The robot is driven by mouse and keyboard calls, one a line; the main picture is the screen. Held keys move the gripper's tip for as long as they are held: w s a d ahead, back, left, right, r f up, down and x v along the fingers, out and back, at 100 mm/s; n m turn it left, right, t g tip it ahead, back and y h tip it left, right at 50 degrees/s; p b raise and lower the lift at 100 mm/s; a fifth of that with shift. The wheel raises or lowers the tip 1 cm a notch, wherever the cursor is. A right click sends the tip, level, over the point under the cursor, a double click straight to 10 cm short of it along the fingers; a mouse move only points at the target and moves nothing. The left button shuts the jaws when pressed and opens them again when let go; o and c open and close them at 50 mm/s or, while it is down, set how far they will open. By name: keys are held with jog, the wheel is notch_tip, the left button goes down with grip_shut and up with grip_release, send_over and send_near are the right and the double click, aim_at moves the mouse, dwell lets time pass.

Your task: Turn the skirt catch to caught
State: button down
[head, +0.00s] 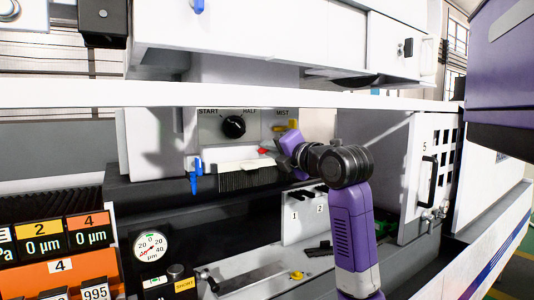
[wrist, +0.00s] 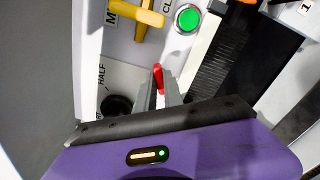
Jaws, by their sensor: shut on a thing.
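The skirt catch appears as a small red lever (head: 264,151) at the upper right end of the white brush skirt (head: 238,165). In the wrist view the red lever tip (wrist: 158,74) shows between my fingers. My gripper (head: 274,152) reaches in from the right and is shut on this red lever; in the wrist view my fingers (wrist: 160,90) sit on both sides of it. The dark bristles (wrist: 225,70) of the skirt lie just right of my fingers there. The fingers hide the lever's base, so I cannot tell its exact angle.
A black knob (head: 233,127) marked START and HALF is left of my gripper. A yellow lever (wrist: 138,14) and a green button (wrist: 188,18) are close beyond the fingertips. A blue-handled valve (head: 194,178) hangs at the skirt's left end. A white door (head: 430,165) stands at right.

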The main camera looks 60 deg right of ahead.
jog(key=shift+f+n+b, duration=0.15)
jog(key=shift+n+b, duration=0.7)
jog(key=shift+n, duration=0.65)
jog(key=shift+s, duration=0.1)
jog(key=shift+n+b, duration=1.55)
jog(key=shift+n, duration=0.75)
